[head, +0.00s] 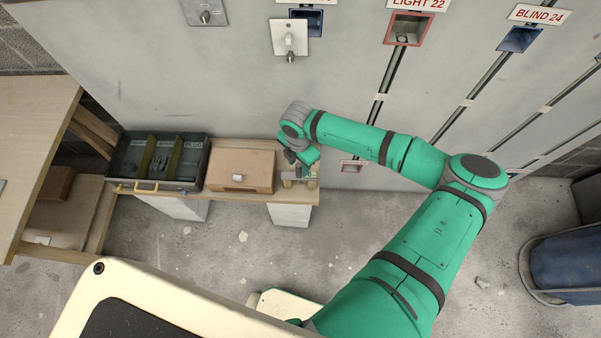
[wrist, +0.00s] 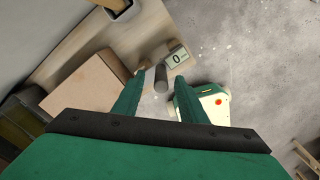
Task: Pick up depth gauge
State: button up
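The depth gauge shows in the wrist view as a small grey display (wrist: 177,57) reading 0, with a dark cylinder (wrist: 161,79) close beside it. It lies near the right end of the wooden bench. In the head view my gripper (head: 302,172) is low over that end of the bench and partly hides the gauge. In the wrist view my gripper (wrist: 162,80) is open. Its two green fingers stand apart, with the cylinder seen between their tips. I cannot tell whether either finger touches it.
A wooden box (head: 240,171) stands just left of the gripper on the bench (head: 225,145). A dark divided tray (head: 122,160) is further left. The panelled wall (head: 330,80) rises close behind. A blue bin (head: 565,265) stands at far right. The floor in front is mostly clear.

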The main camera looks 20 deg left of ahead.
aim_at(299, 170)
notch_tip(299, 170, down, 4)
jog(key=shift+d+f, duration=0.1)
jog(key=shift+f, duration=0.05)
grip_shut()
dwell(0.3)
